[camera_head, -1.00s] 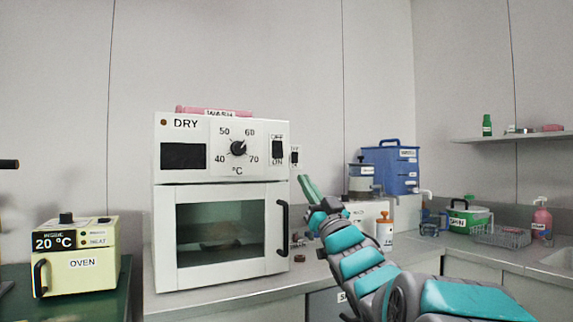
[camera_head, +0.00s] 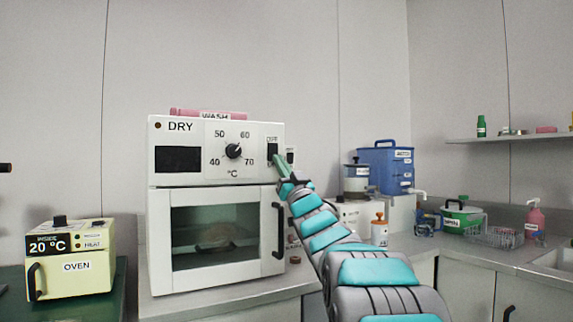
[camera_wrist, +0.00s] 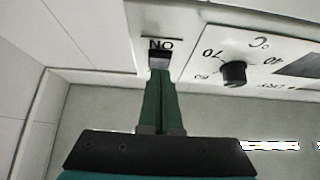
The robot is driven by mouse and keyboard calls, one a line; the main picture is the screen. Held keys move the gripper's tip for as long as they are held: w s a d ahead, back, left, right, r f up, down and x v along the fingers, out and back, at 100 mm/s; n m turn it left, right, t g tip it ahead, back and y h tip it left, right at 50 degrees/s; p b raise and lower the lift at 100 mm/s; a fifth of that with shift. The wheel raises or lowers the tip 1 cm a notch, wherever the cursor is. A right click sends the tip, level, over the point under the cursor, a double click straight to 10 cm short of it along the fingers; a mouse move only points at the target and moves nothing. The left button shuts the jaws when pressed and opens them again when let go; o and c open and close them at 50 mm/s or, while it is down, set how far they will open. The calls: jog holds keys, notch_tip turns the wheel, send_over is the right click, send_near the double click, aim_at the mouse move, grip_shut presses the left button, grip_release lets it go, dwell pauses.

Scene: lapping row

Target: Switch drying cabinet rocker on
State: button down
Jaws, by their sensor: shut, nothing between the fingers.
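The white drying cabinet (camera_head: 160,240) labelled DRY stands on the counter. Its black rocker (camera_head: 272,149) is at the right of the control panel, with a label above it. My gripper (camera_head: 279,162) is shut and empty, its green fingertips at the lower part of the rocker. In the wrist view the fingertips of my gripper (camera_wrist: 160,75) overlap the dark rocker (camera_wrist: 160,54), beside the ON label (camera_wrist: 161,43). Whether they touch it or press it in, I cannot tell. The fingers hide part of the rocker. The panel's indicator lamp (camera_head: 158,125) looks dim brown, and its display (camera_head: 178,159) is dark.
The temperature dial (camera_head: 233,151) is left of the rocker, and the door handle (camera_head: 279,230) is below it. A yellow oven (camera_head: 70,285) stands at the left. A blue container (camera_head: 385,165), dispenser bottles and a wire basket (camera_head: 495,237) stand at the right.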

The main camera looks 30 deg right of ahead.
jog(key=shift+w, duration=0.45)
